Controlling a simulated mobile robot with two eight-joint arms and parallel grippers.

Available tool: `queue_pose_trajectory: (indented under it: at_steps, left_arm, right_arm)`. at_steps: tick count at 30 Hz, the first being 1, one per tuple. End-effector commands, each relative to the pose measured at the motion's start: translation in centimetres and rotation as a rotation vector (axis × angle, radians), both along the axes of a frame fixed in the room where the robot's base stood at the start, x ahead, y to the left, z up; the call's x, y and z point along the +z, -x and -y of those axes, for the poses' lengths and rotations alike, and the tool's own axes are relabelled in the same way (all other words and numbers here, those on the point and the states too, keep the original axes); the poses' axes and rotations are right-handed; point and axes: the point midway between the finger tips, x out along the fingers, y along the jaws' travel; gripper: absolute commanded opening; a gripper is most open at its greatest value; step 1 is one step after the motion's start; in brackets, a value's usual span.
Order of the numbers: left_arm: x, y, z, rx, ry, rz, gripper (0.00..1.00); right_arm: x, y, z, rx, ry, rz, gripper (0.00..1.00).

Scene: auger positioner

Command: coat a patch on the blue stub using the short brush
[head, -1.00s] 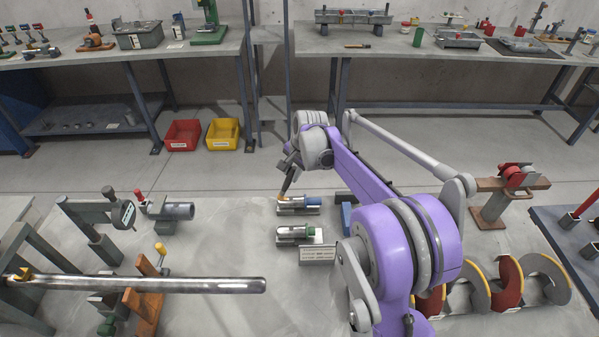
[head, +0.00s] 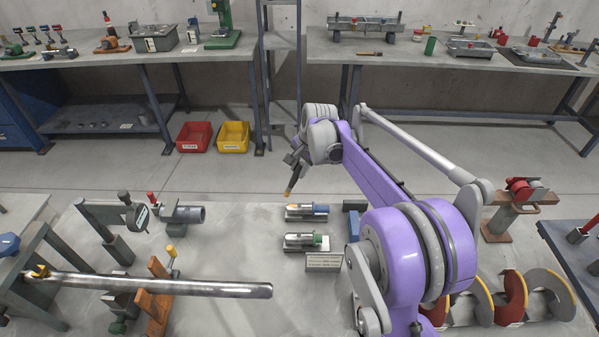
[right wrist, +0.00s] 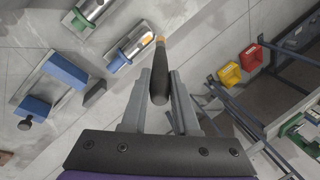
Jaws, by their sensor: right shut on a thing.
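The blue stub (head: 314,209) is a short steel cylinder with a blue right end, lying on a small base on the grey table. In the right wrist view its blue end (right wrist: 117,60) shows left of the brush, with an orange-yellow mark along the metal. My right gripper (head: 294,163) is shut on the short brush (head: 290,182), which has a dark handle and an orange tip. It also shows in the right wrist view (right wrist: 160,78). The tip points down above the stub's left end and looks apart from it. My left gripper is not in view.
A similar stub with a green end (head: 318,241) lies nearer, beside a small label plate (head: 323,262). A blue block (head: 353,224) stands to the right. A long steel bar (head: 160,286) crosses the left front. Bare table lies left of the stubs.

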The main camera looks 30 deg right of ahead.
Motion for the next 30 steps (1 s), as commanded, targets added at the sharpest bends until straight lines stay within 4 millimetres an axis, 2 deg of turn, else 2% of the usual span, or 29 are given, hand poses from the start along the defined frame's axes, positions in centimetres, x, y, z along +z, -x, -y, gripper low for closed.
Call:
queue_pose_trajectory:
  at_steps: [1, 3, 14, 24, 30]
  left_arm:
    - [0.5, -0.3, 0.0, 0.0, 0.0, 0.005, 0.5]
    - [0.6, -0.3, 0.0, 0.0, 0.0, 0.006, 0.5]
    - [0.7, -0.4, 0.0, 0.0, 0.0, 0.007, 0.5]
    - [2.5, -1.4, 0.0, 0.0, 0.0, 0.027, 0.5]
    - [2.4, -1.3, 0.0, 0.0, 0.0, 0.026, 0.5]
  right_arm:
    - [0.8, -0.1, 0.0, 0.0, 0.0, 0.003, 0.0]
    - [1.0, -0.1, 0.0, 0.0, 0.0, 0.002, 0.0]
    - [1.1, 0.0, 0.0, 0.0, 0.0, 0.0, 0.0]
    - [4.0, -0.2, 0.0, 0.0, 0.0, 0.002, 0.0]
    - [3.9, 0.0, 0.0, 0.0, 0.0, 0.0, 0.0]
